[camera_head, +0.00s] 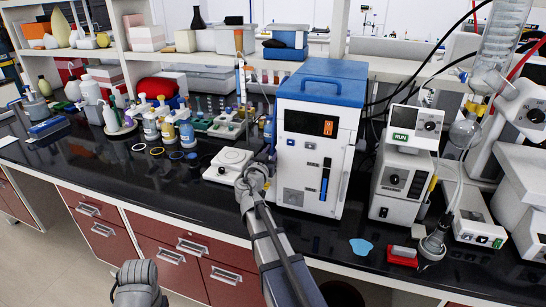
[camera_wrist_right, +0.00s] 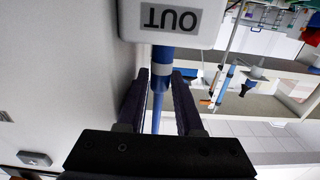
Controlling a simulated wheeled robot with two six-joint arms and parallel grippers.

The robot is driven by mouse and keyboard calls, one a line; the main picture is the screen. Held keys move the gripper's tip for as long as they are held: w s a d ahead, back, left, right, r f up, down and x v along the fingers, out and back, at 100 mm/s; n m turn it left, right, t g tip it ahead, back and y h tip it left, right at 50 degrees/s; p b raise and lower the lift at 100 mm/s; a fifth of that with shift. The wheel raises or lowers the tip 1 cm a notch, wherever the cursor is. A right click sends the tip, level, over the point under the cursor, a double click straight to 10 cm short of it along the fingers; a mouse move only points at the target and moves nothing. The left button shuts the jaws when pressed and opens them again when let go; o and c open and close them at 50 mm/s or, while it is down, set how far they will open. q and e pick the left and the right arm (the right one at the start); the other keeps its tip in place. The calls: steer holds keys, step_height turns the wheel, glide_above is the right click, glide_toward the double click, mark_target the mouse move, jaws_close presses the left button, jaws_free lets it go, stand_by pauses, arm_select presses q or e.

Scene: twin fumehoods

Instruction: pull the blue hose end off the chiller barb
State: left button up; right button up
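The white and blue chiller (camera_head: 308,150) stands on the black bench in the head view. In the right wrist view a white block (camera_wrist_right: 215,22) bears an upside-down OUT label (camera_wrist_right: 170,18). The blue hose end (camera_wrist_right: 161,76) runs down from under this block. My right gripper (camera_wrist_right: 160,85) has one dark finger on each side of the hose end. The barb is hidden. In the head view my right arm reaches to the chiller's left side. My left gripper is out of view.
A white balance-like device (camera_head: 228,165) and several bottles stand left of the chiller. A grey-white instrument (camera_head: 402,180) stands right of it, with a blue patch (camera_head: 361,247) and a red block (camera_head: 403,257) near the bench front. Bench is bare along the front left.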

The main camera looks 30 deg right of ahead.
steer(key=shift+d, duration=0.1)
steer(key=shift+c, duration=0.2)
jaws_close()
steer(key=shift+r, duration=0.1)
